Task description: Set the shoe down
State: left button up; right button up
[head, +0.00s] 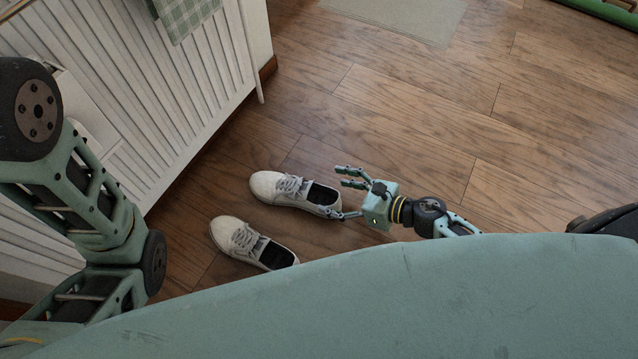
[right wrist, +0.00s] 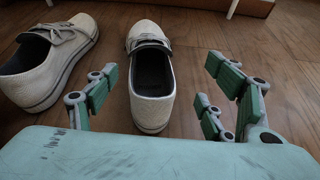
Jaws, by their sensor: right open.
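Two off-white lace-up shoes stand upright on the wooden floor, side by side, toes toward the white panelled front. The farther shoe (head: 272,186) has its heel at my right gripper (head: 338,193). In the right wrist view this shoe (right wrist: 151,112) lies between the spread fingers (right wrist: 160,90), heel toward the palm. The fingers are open; a gap shows on the right side, and I cannot tell if the left finger touches the shoe. The nearer shoe (head: 230,235) also shows at the left of the right wrist view (right wrist: 28,82). My left gripper is not in view.
The white slatted furniture front (head: 150,110) stands at the left, beyond the toes, with a green checked cloth (head: 185,15) hanging on it. A pale mat (head: 410,15) lies at the top. The wooden floor (head: 430,120) is clear to the right of the shoes.

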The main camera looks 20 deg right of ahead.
jog(key=shift+p+v, duration=0.3)
jog(key=shift+v, duration=1.35)
